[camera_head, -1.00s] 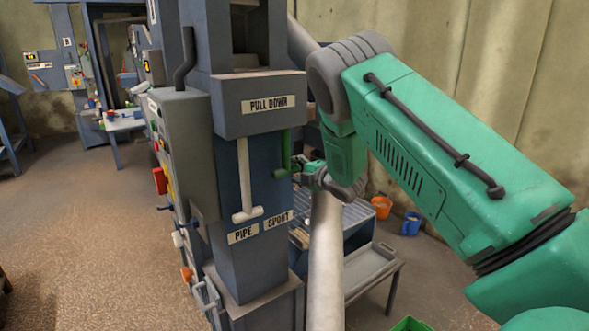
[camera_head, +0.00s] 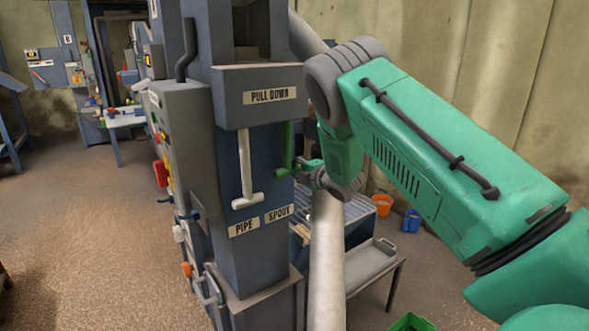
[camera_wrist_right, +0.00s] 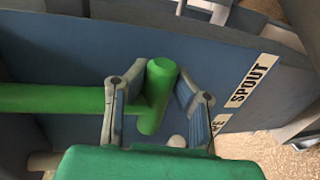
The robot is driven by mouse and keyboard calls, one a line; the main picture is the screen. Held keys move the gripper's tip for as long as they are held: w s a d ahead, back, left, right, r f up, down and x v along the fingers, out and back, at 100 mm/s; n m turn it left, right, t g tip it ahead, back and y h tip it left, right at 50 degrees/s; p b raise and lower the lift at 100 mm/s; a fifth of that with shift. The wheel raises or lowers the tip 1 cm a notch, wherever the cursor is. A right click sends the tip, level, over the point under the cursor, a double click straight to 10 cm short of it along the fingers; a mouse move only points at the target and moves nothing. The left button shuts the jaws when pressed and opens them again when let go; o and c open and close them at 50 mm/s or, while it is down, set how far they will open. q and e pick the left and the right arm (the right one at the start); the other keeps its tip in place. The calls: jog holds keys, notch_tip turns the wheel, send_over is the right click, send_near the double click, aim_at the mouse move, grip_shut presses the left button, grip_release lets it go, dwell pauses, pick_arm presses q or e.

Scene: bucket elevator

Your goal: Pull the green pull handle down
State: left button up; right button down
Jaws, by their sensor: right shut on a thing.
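The green pull handle (camera_head: 287,148) hangs as a vertical rod with a short crossbar at its lower end, under the "PULL DOWN" box of the machine. In the right wrist view its green crossbar (camera_wrist_right: 158,88) lies between the two fingers. My right gripper (camera_head: 300,166) is at the crossbar, coming from the right. The same gripper (camera_wrist_right: 158,108) is shut on the handle in the right wrist view, one finger on each side. A white pull handle (camera_head: 245,175) hangs to the left of the green one, above the "PIPE" label. My left gripper is not in view.
The machine's "PULL DOWN" box (camera_head: 262,97) sits above the handles. A light pipe (camera_head: 327,260) runs down just right of the column. A grey bench (camera_head: 372,262), an orange bucket (camera_head: 382,205) and a blue bucket (camera_head: 412,221) stand at the right. Open floor lies left.

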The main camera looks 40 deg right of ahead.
notch_tip(320, 180, down, 9)
jog(key=b, duration=0.5)
jog(key=shift+s+d+r, duration=0.1)
jog(key=shift+r, duration=0.05)
jog(key=c, duration=1.3)
grip_release()
jog(key=shift+s, duration=0.1)
jog(key=shift+d, duration=0.1)
